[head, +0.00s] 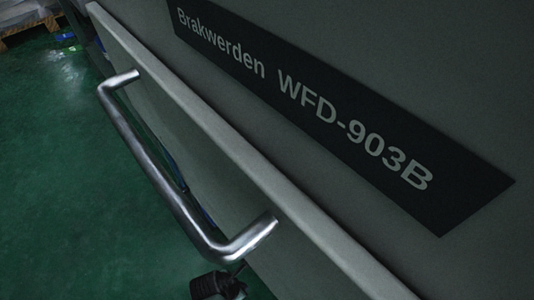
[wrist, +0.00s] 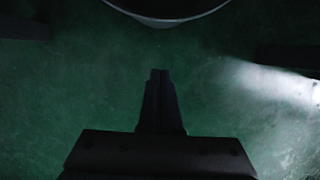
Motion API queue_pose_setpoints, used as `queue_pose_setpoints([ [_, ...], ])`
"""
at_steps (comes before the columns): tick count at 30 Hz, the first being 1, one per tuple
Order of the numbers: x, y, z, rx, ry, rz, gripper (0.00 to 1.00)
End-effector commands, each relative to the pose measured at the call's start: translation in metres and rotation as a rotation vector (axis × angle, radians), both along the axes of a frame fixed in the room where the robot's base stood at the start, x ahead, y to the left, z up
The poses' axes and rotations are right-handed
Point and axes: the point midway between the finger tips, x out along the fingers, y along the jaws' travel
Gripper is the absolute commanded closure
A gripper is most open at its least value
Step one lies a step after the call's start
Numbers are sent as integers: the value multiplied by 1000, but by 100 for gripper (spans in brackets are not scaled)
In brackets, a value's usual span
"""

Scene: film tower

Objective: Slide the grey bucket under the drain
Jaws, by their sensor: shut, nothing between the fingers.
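In the wrist view, the curved lower edge of a round grey vessel, which looks like the grey bucket (wrist: 165,20), shows at the top middle; the rest is cut off by the frame. My gripper (wrist: 160,74) is shut and empty, its fingertips pointing toward the bucket over the green floor. A gap of floor shows between the fingertips and the bucket edge. The head view does not show the bucket. I cannot make out the drain in either view.
In the head view, a grey machine panel (head: 330,35) labelled "Brakwerden WFD-903B" fills the right, with a metal bar handle (head: 160,178) on its front. Green floor (head: 60,190) lies open at left; a wooden pallet (head: 25,28) stands far off. Dark bars edge the wrist view.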

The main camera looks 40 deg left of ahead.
Motion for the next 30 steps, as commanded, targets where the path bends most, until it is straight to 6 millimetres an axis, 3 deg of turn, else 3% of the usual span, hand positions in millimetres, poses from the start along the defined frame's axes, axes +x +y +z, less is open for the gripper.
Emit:
queue_pose_setpoints([
  [18, 26, -1, -97, 1, 1, 1, 100],
  [24, 54, -2, -93, 4, -2, -2, 100],
  [30, 65, -4, -90, 1, -1, -1, 100],
])
